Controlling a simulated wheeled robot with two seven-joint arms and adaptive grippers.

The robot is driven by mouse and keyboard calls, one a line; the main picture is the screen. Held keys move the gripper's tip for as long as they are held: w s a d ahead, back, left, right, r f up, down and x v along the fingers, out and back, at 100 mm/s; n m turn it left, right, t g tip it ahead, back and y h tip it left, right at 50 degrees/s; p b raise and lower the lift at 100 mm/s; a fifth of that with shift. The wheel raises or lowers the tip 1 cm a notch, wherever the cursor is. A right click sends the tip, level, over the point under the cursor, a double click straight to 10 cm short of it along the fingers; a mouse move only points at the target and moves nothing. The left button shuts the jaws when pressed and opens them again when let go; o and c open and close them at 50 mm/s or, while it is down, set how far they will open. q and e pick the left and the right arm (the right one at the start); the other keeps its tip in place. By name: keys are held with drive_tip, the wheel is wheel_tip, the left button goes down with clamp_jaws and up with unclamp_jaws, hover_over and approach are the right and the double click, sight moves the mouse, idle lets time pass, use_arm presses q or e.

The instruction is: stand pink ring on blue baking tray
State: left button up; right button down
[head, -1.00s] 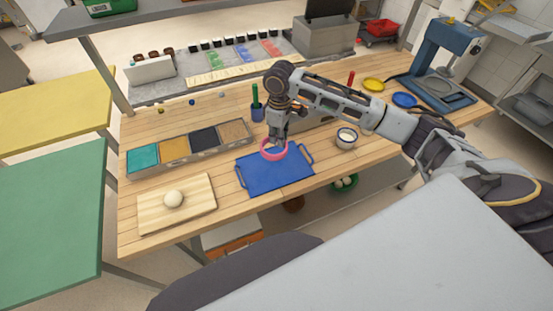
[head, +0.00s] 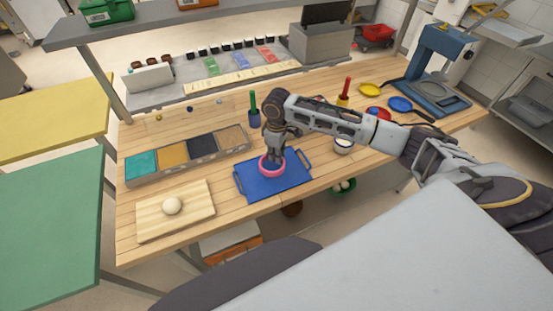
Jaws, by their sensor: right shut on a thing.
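The blue baking tray (head: 289,180) lies flat on the wooden table, with a handle at each short end. The pink ring (head: 270,173) is at the tray's upper middle. My right gripper (head: 272,160) points down at the ring and is shut on it. The ring seems low over the tray or touching it; I cannot tell which. The gripper hides part of the ring's far side. My left gripper is not in view.
A divided bin (head: 190,157) stands behind. A white bowl (head: 343,146) is right of the tray, partly behind my arm. Coloured pans (head: 400,104) lie farther right.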

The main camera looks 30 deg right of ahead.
drive_tip(key=shift+f, duration=1.45)
drive_tip(key=c, duration=1.4)
unclamp_jaws()
drive_tip(key=shift+c, duration=0.2)
drive_tip(key=shift+r+b, duration=0.5)
drive_tip(key=shift+r, duration=5.55)
